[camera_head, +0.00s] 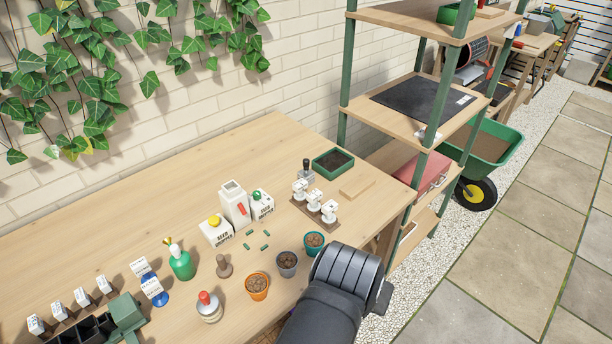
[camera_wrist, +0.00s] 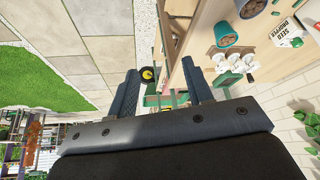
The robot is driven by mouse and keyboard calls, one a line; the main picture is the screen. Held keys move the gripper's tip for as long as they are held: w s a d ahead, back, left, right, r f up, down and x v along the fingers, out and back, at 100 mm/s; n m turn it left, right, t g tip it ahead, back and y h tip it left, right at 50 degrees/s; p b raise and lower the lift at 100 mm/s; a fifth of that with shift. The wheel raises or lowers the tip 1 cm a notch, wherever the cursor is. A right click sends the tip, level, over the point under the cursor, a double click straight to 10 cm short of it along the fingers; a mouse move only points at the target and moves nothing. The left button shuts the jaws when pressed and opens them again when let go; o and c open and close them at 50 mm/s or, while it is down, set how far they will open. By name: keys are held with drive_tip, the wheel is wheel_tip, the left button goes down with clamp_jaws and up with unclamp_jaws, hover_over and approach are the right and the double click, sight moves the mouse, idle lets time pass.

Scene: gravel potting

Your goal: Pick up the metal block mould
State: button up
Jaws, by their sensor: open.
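The metal block mould (camera_head: 306,175) appears to be the small grey metal block with an upright black handle. It stands on the wooden bench near the back right, beside a green tray and behind a rack with white-topped items. I cannot make it out in the wrist view. My gripper shows in the wrist view (camera_wrist: 160,88) with two dark fingers spread apart and nothing between them. In the head view my dark wrist is above the bench's front edge, in front of and well apart from the mould; the fingertips are mostly hidden there.
The green tray (camera_head: 333,160), a wooden board (camera_head: 357,188) and the rack (camera_head: 318,216) crowd round the mould. Teal (camera_head: 314,243), grey (camera_head: 287,263) and orange (camera_head: 257,285) pots stand nearer my arm. A green-posted shelf (camera_head: 420,130) rises at right. The bench's back left is clear.

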drive_tip(key=w+d+f+m+g+y, duration=0.1)
drive_tip(key=w+d+f+m+y, duration=0.15)
drive_tip(key=w, duration=0.55)
drive_tip(key=w+d+f+m+g+y, duration=0.1)
drive_tip(key=w+d+m+y, duration=0.2)
drive_tip(key=w, duration=0.5)
drive_tip(key=w+d+f+m+g+y, duration=0.15)
drive_tip(key=w+m, duration=0.25)
drive_tip(key=w, duration=0.4)
drive_tip(key=n+t+h, duration=0.1)
drive_tip(key=n+h, duration=0.6)
drive_tip(key=n, duration=0.1)
approach(306, 161)
drive_tip(key=shift+m+y, duration=0.25)
drive_tip(key=shift+y, duration=0.05)
drive_tip(key=x, duration=0.4)
drive_tip(key=w+x, duration=0.1)
drive_tip(key=x, duration=0.1)
drive_tip(key=shift+d+r, duration=0.2)
drive_tip(key=shift+d, duration=0.1)
drive_tip(key=x, duration=0.4)
drive_tip(key=shift+s+a+f, duration=0.1)
drive_tip(key=shift+s+f, duration=0.15)
drive_tip(key=shift+s, duration=0.1)
drive_tip(key=shift+w+f, duration=0.15)
drive_tip(key=shift+f, duration=0.3)
clamp_jaws()
